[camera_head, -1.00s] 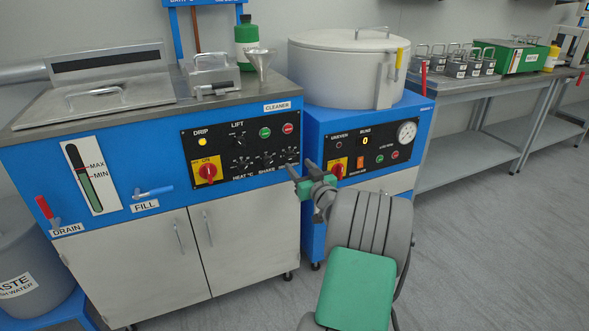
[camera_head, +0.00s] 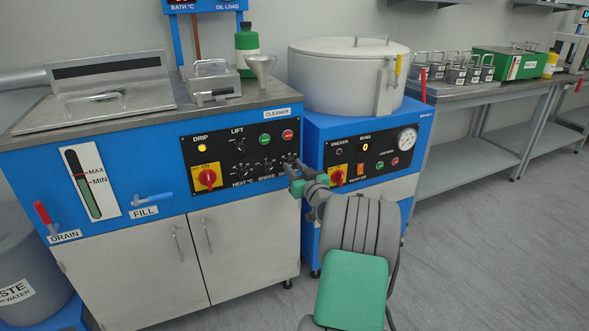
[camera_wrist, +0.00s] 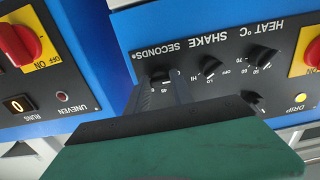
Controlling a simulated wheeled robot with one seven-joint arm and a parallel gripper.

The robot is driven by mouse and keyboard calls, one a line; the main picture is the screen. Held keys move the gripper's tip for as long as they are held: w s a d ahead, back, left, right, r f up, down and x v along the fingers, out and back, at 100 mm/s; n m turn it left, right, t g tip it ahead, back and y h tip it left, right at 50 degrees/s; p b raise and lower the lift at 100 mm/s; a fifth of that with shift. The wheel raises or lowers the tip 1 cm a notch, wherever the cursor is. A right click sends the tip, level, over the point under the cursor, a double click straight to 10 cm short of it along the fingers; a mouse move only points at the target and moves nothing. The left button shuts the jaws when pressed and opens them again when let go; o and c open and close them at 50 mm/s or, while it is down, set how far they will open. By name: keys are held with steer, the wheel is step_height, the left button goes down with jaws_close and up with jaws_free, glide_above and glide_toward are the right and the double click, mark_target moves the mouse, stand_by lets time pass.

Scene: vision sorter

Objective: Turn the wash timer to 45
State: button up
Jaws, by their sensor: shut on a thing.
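The wash timer is the dark knob marked SECONDS (camera_wrist: 160,77), at the right end of the cleaner's black control panel (camera_head: 222,150). In the wrist view, which shows the panel upside down, it sits between my two fingers. My gripper (camera_wrist: 163,93) is shut on this knob. In the head view my gripper (camera_head: 291,170) is at the panel's lower right corner and hides most of the knob. The fingers cover part of its dial, and I cannot read its setting.
The SHAKE knob (camera_wrist: 209,67) and HEAT knob (camera_wrist: 262,57) sit close beside it. A red switch (camera_head: 207,178) is at the panel's left. The neighbouring blue machine's panel (camera_head: 350,150) is just right. Floor at right is clear.

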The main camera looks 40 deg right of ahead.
jaws_close()
steer(key=shift+m, duration=0.4)
steer(key=m+p, duration=0.1)
steer(key=m, duration=0.2)
steer(key=shift+a+m, duration=0.1)
steer(key=shift+m, duration=0.2)
steer(key=m+p, duration=0.2)
steer(key=m, duration=0.2)
steer(key=shift+r+m, duration=0.1)
steer(key=shift+m, duration=0.2)
steer(key=m+p, duration=0.3)
steer(key=m, duration=0.2)
steer(key=shift+a, duration=0.1)
steer(key=shift+m+p, duration=1.15)
steer(key=shift+m, duration=0.65)
steer(key=o, duration=0.9)
jaws_free()
steer(key=shift+w, duration=0.1)
